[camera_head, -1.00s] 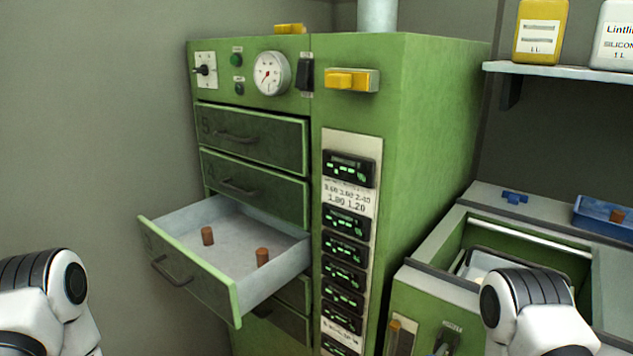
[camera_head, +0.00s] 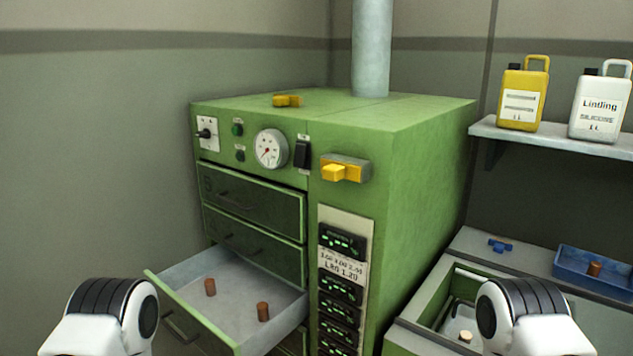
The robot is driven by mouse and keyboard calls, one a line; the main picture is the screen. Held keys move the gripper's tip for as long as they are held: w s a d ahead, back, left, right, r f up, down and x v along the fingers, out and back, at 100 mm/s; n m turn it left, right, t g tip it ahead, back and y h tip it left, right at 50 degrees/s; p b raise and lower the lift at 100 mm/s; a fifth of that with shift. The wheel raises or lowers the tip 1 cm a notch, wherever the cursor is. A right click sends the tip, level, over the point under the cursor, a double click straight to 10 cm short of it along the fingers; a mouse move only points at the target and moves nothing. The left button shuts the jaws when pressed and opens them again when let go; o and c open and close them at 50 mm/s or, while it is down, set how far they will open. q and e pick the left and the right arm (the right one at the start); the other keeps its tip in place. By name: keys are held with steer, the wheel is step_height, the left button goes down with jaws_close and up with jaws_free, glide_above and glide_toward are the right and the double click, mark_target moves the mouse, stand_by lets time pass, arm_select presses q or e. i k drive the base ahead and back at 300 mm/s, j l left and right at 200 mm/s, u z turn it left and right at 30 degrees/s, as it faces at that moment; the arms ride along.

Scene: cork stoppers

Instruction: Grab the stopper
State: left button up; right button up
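Two brown cork stoppers stand in the open drawer (camera_head: 190,310) of the green cabinet, one further back (camera_head: 210,287) and one nearer the front right (camera_head: 263,311). Another brown stopper (camera_head: 595,268) is in the blue tray (camera_head: 570,259) at the right. A pale, stopper-like piece (camera_head: 465,337) shows in the open bin of the right-hand unit. White links of my two arms show at the lower left and lower right. Neither gripper is in view.
The green cabinet (camera_head: 420,170) stands in the middle with yellow handles, a gauge and closed drawers above the open one. A shelf (camera_head: 555,137) at the right holds a yellow canister (camera_head: 523,97) and a white canister (camera_head: 600,105). A small blue piece (camera_head: 500,245) lies left of the tray.

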mark_target(595, 268)
steer(key=z, duration=1.45)
steer(key=l+z, duration=0.15)
steer(key=k+l, duration=0.05)
steer(key=l, duration=0.05)
